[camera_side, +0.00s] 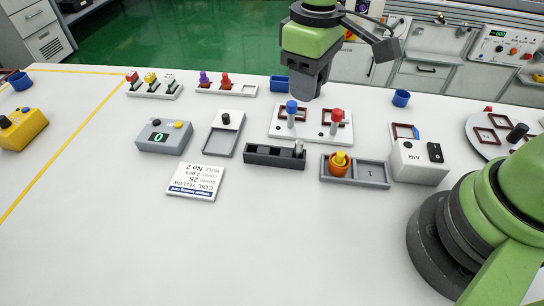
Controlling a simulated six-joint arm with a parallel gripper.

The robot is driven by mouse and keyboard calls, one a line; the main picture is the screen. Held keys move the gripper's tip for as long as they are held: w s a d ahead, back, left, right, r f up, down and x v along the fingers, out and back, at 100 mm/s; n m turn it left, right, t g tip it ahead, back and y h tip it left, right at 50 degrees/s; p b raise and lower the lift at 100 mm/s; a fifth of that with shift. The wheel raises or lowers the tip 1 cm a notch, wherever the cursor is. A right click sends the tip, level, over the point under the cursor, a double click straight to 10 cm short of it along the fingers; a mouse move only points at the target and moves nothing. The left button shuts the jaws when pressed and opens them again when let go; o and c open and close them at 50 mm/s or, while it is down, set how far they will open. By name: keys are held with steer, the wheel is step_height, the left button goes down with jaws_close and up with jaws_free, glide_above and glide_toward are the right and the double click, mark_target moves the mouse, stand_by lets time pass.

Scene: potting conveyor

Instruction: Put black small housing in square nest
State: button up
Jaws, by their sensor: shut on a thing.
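My gripper (307,95) points down above the back of a white plate (321,138), behind a blue-knobbed post (292,106). Its dark fingers are shut on a small dark thing that blends with them, so its shape is hard to make out. It seems to be clear of the table. The white plate has brown square frames and a red-knobbed post (337,115). I cannot tell for sure which recess is the square nest. A grey two-part tray (386,172) has an orange and yellow part (340,163) on the left and an empty square recess on the right.
A dark grey slotted block (262,156) stands in front of the plate, a white AIR box (417,165) to the right. A grey tray (214,142) holds a black-topped part (225,118). A round plate (478,133) stands far right. The front table is mostly clear.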

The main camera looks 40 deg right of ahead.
mark_target(274, 191)
steer(key=s+a+f+n, duration=0.35)
steer(key=a+f, duration=0.25)
steer(key=a, duration=0.3)
steer(key=shift+n, duration=0.55)
steer(key=f, duration=0.9)
steer(key=shift+w+f, duration=0.25)
steer(key=shift+f, duration=0.15)
steer(key=shift+f, duration=0.15)
steer(key=o, duration=0.9)
